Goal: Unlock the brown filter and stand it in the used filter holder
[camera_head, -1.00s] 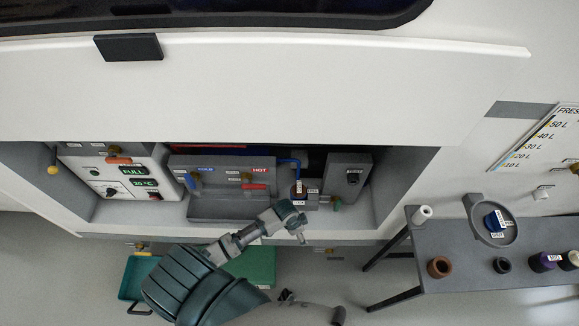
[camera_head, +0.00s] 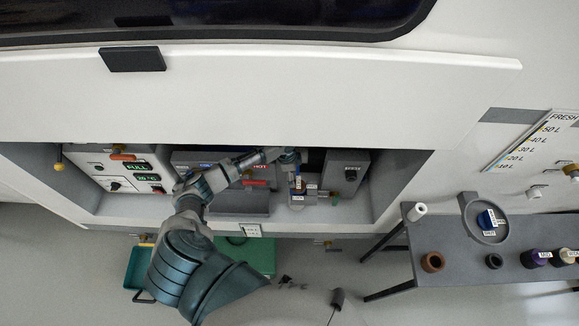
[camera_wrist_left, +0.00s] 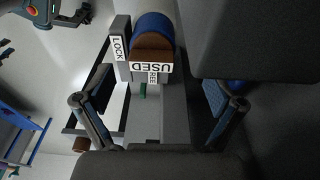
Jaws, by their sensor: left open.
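The brown filter (camera_head: 299,184) stands upright in the open service bay, at the right of the grey HOT panel. In the left wrist view the filter (camera_wrist_left: 152,48) shows a brown body with a USED label and a blue upper part; a LOCK label is at its left and a FREE label below. My left gripper (camera_head: 290,163) reaches into the bay at the filter. In the wrist view its open fingers (camera_wrist_left: 155,104) stand on either side of the filter's line, apart from it. A brown ring-shaped cup (camera_head: 433,262) on the side table may be the used filter holder. My right gripper is not in view.
The side table (camera_head: 460,278) also holds a white cylinder (camera_head: 417,211), a round pan (camera_head: 471,230) with a blue cap (camera_head: 488,219), a black ring (camera_head: 494,261) and jars (camera_head: 537,258). A grey RESET box (camera_head: 347,172) stands close right of the filter. The bay's upper edge overhangs.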

